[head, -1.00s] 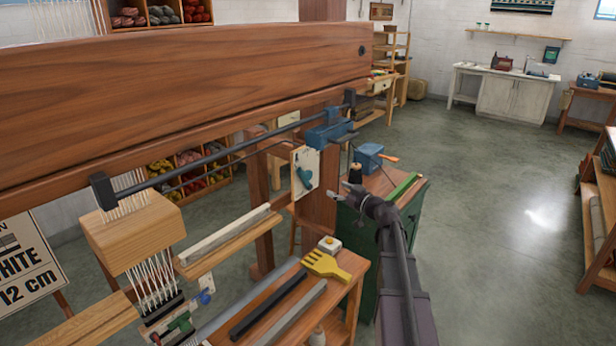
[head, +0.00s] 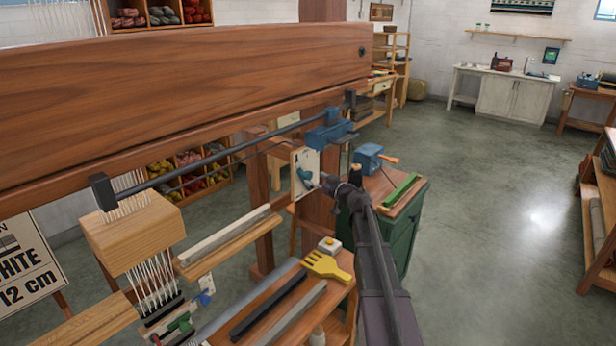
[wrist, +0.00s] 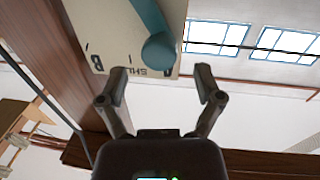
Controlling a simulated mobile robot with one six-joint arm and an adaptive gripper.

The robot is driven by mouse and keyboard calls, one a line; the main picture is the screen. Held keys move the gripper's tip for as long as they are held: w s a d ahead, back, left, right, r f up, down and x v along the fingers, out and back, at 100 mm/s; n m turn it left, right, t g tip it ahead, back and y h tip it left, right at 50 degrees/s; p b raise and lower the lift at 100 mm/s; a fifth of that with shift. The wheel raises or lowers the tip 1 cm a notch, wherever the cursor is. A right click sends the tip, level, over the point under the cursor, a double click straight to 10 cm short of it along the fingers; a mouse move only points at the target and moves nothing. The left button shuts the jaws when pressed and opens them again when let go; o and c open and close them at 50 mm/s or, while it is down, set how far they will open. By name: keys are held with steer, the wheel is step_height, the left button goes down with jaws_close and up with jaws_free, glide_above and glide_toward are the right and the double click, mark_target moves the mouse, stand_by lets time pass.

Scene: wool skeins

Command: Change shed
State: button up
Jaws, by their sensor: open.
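A cream plate (head: 312,159) with a teal lever (head: 303,176) is mounted on the loom's right post. In the wrist view the plate (wrist: 102,32) shows printed letters, including a "B" and part of a word. The lever's round knob (wrist: 159,52) lies at the plate's edge in that picture. My gripper (head: 327,182) is right at the plate's front. In the wrist view my gripper (wrist: 160,76) is open, its fingertips to either side of the knob's line. I see no contact, and the exact depth gap cannot be told.
The loom's thick top beam (head: 190,75) crosses the left. A dark rod (head: 230,150) runs below it to a blue block (head: 328,133). A bench (head: 335,275) holds a yellow comb (head: 324,265). A green cabinet (head: 405,235) stands behind my arm. Open floor lies to the right.

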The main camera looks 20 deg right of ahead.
mark_target(310, 176)
steer(key=shift+x, duration=1.9)
jaws_close()
